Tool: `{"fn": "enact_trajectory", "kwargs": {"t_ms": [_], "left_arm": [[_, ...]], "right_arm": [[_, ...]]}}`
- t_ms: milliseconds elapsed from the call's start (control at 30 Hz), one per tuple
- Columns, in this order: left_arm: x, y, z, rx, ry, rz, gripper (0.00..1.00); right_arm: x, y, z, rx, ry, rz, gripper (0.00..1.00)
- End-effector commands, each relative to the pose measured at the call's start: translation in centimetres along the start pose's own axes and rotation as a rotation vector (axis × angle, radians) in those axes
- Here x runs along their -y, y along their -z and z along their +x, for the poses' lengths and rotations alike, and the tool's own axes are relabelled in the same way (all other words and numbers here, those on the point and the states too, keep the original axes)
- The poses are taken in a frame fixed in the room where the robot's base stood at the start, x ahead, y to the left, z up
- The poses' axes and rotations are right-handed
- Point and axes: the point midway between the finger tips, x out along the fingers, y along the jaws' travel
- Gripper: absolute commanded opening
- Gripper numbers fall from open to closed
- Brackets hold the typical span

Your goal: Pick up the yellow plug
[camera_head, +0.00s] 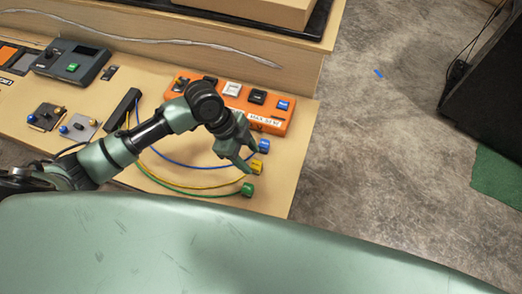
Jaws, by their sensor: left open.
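The yellow plug (257,167) lies on the wooden board at the end of a yellow cable, near the board's right edge. A blue plug (264,146) lies just behind it and a green plug (247,189) just in front of it, each on its own cable. My left gripper (248,162) is open, pointing down and right, with its fingers very close to the yellow plug on its left side. I cannot tell whether a finger touches it. My right gripper is not in view.
An orange console (270,119) with several coloured buttons stands behind the plugs. A dark grey box (70,64) with a green button and two small switch plates sit at the left. The wooden board (297,150) ends right of the plugs; concrete floor lies beyond.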

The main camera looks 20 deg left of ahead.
Motion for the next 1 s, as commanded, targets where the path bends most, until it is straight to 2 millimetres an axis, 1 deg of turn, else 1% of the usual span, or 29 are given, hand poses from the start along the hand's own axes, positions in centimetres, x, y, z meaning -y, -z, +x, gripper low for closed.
{"fn": "enact_trajectory", "kwargs": {"t_ms": [33,100,233,333,433,533,600,733,833,967,1000], "left_arm": [[0.3,-0.4,-0.3,0.004,-0.009,0.018,0.53],[0.4,-0.6,-0.2,0.003,-0.019,0.032,0.53],[0.3,-0.5,1.0,-0.001,-0.025,0.037,0.53],[0.4,-0.6,2.1,0.0,-0.023,0.037,0.53],[0.4,-0.6,3.2,-0.001,-0.025,0.034,0.53],[0.5,-0.8,4.7,-0.001,-0.024,0.033,0.53],[0.6,-0.9,5.8,0.0,-0.023,0.035,0.53],[0.5,-1.0,7.0,0.0,-0.021,0.036,0.53],[0.5,-1.0,7.3,0.001,-0.021,0.037,0.53],[0.5,-1.0,7.3,0.001,-0.02,0.037,0.53],[0.5,-1.1,7.3,0.001,-0.02,0.037,0.47]], "right_arm": [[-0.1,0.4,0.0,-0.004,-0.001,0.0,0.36],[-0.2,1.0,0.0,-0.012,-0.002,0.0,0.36],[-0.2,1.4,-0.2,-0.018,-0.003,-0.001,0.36],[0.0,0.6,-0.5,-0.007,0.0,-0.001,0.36],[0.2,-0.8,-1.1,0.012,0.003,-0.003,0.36],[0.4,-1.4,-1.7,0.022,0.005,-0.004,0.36],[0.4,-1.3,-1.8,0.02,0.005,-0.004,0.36],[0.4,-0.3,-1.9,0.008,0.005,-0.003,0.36],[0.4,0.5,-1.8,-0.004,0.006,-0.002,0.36],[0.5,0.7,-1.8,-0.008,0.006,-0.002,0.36],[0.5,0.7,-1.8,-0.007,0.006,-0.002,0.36]]}}
